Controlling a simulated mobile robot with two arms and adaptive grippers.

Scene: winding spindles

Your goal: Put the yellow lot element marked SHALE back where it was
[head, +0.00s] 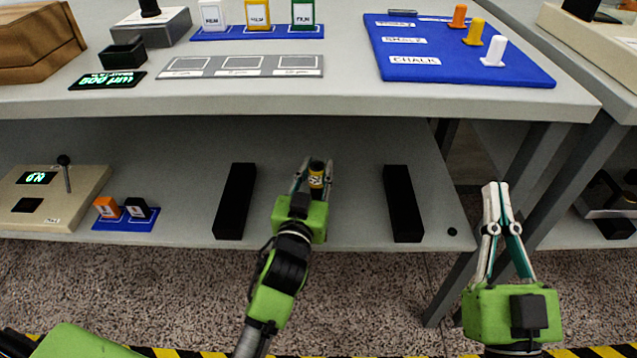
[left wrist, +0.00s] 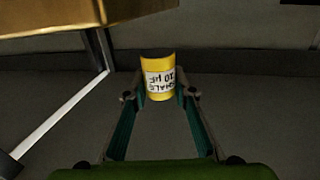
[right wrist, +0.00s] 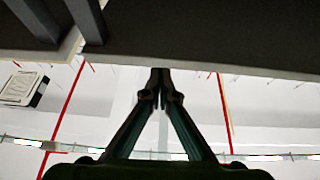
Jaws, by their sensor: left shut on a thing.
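My left gripper (head: 314,170) is shut on the yellow lot element (head: 316,182), in the open space between two black blocks in the head view. In the left wrist view the yellow element (left wrist: 158,82) stands between the fingertips, its white label upside down and reading SHALE; its top is dark. A blue board (head: 540,80) on the upper table has labels that seem to read SHALE (head: 405,41) and CHALK (head: 414,61); a third is hard to read. Orange, yellow (head: 474,33) and white pegs stand on its right. My right gripper (head: 495,188) is shut and empty.
The black blocks (head: 236,201) (head: 403,203) are on the lower shelf (head: 350,140), under the upper table's front edge (head: 300,104). A beige device (head: 62,185) with a lever and a small blue stand (head: 125,222) are at left. A grey three-square plate (head: 240,66) lies above.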

